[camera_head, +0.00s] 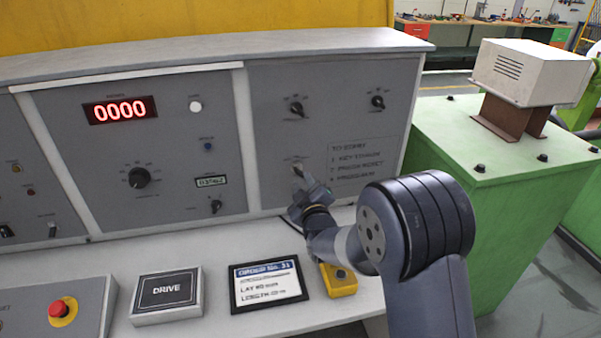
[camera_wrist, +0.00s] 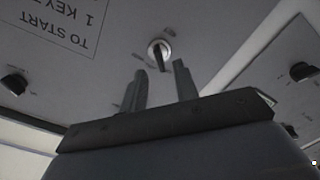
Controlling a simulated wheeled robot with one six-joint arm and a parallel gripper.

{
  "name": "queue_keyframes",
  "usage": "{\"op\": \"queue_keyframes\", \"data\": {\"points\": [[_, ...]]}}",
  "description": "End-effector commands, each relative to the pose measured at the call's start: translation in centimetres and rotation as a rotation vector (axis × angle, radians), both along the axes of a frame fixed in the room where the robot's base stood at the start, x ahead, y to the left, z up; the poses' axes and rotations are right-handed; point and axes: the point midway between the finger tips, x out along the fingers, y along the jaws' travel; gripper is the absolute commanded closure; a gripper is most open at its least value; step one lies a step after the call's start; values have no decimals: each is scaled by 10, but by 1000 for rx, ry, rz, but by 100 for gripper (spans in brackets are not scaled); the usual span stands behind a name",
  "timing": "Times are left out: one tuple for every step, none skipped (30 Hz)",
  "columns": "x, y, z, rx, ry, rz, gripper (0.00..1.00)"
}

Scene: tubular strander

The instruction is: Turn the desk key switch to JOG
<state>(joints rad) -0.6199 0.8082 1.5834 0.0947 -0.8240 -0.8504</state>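The key switch (camera_wrist: 158,50) shows in the wrist view as a round metal collar with a dark key standing out of it, on the grey desk panel. My gripper (camera_wrist: 160,76) is open, its two fingers pointing at the switch. The key is roughly in line with the gap, nearer the right finger. I cannot tell whether the fingertips reach around it. In the head view the key switch (camera_head: 298,170) is just above and left of my gripper (camera_head: 303,186), partly covered by it. The position labels are too small to read.
A "TO START" notice (camera_head: 362,160) is right of the switch. Dark knobs (camera_head: 296,108) sit above it. On the desktop are a DRIVE box (camera_head: 167,293), an order card (camera_head: 267,284), a yellow box (camera_head: 339,281) and a red emergency button (camera_head: 62,311).

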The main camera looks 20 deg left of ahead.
Motion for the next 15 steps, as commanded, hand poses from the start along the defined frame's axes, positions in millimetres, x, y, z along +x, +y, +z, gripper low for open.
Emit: {"op": "queue_keyframes", "data": {"points": [[7,4,1,0,1,-1,71],[11,6,2,0,1,-1,71],[15,9,1,-1,1,0,71],[18,11,1,0,1,-1,71],[21,13,1,0,0,0,71],[24,15,1,0,0,0,71],[26,16,1,0,1,-1,71],[28,17,0,-1,1,0,71],[30,18,0,-1,1,0,71],[31,19,1,0,1,-1,71],[32,20,0,0,1,-1,71],[33,20,0,-1,1,0,71],[34,20,0,-1,1,0,71],[34,21,0,-1,1,0,71],[34,21,0,-1,1,0,71]]}}
